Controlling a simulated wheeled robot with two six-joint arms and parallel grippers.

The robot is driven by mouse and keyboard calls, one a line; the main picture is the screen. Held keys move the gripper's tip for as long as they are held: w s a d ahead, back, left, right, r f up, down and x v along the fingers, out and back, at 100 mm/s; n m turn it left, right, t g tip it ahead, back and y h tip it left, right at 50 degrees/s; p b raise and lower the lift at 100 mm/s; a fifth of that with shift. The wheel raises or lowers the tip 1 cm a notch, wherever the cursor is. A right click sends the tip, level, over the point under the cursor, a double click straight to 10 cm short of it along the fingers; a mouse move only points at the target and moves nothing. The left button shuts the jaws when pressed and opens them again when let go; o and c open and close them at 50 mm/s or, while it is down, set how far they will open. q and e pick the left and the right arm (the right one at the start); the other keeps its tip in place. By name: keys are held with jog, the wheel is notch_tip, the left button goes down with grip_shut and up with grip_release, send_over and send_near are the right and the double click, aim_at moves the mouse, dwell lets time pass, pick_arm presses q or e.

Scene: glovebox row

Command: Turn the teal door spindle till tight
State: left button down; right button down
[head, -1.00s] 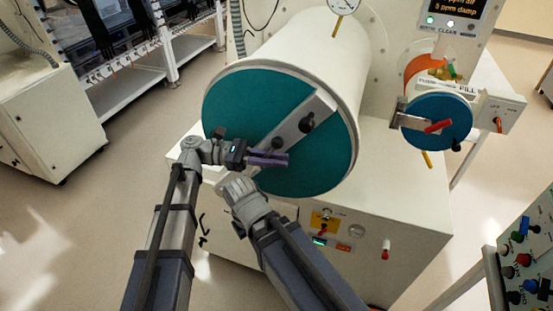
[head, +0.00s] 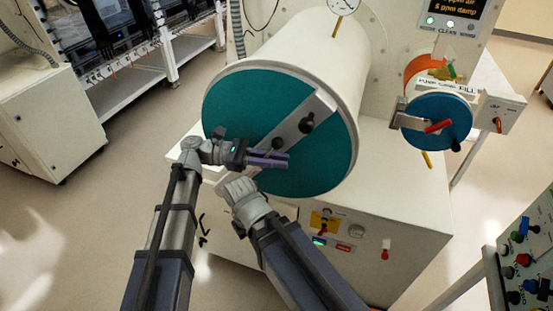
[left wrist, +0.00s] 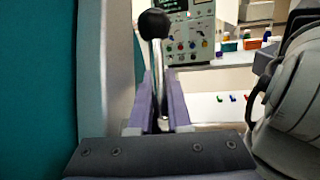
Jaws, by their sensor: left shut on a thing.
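The round teal door (head: 240,105) closes the end of a large white cylinder. A grey bar (head: 318,105) crosses it diagonally, with a black knob (head: 307,122) on it. A second black ball knob (head: 278,144) is by my left gripper (head: 268,159), whose purple fingers lie in front of the door's lower part. In the left wrist view, a steel rod topped by a black ball (left wrist: 154,24) stands between the purple fingers (left wrist: 162,105), which are shut on the rod. My right arm reaches up below the door; its fingers are hidden.
A smaller blue round door (head: 437,120) with a red handle is at the right. A white cabinet (head: 400,235) with switches stands below the cylinder. A panel of coloured knobs (head: 525,265) is at the lower right. Open floor lies at the left.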

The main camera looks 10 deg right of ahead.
pick_arm(q)
jog(key=f+t+y+p, duration=0.1)
jog(key=y+p, duration=0.1)
jog(key=p, duration=0.1)
jog(key=f+t+y+p, duration=0.1)
jog(key=y+p, duration=0.1)
jog(key=p, duration=0.1)
jog(key=m+t+y+p, duration=0.1)
jog(key=y+p, duration=0.1)
jog(key=p, duration=0.1)
jog(key=shift+s+d+f, duration=0.15)
jog(key=shift+d+f, duration=0.05)
jog(key=shift+f, duration=0.2)
jog(key=c, duration=1.2)
grip_release()
jog(key=shift+o, duration=0.2)
